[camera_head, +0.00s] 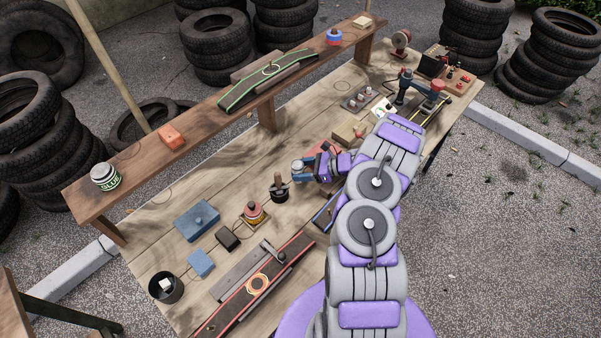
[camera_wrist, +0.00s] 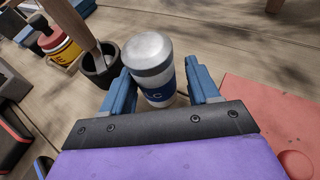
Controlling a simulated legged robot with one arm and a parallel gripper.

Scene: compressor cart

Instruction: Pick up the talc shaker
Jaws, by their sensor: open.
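The talc shaker (camera_wrist: 150,62) is a white can with a domed grey lid and a blue label with white letters. In the wrist view it stands between the two blue fingers of my open gripper (camera_wrist: 160,84). The left finger is very close to it; I cannot tell whether it touches. A gap shows on the right side. In the head view the shaker's grey top (camera_head: 297,164) shows at the end of my arm, beside my gripper (camera_head: 303,180). Its lower part is partly hidden there by the fingers.
A black pot (camera_wrist: 100,72) with a wooden-handled tool stands just left of my gripper. A red and yellow tin (camera_head: 254,213) is beyond it. A flat red thing (camera_wrist: 262,115) lies close on the right. A raised wooden shelf (camera_head: 225,118) runs along the bench's far side.

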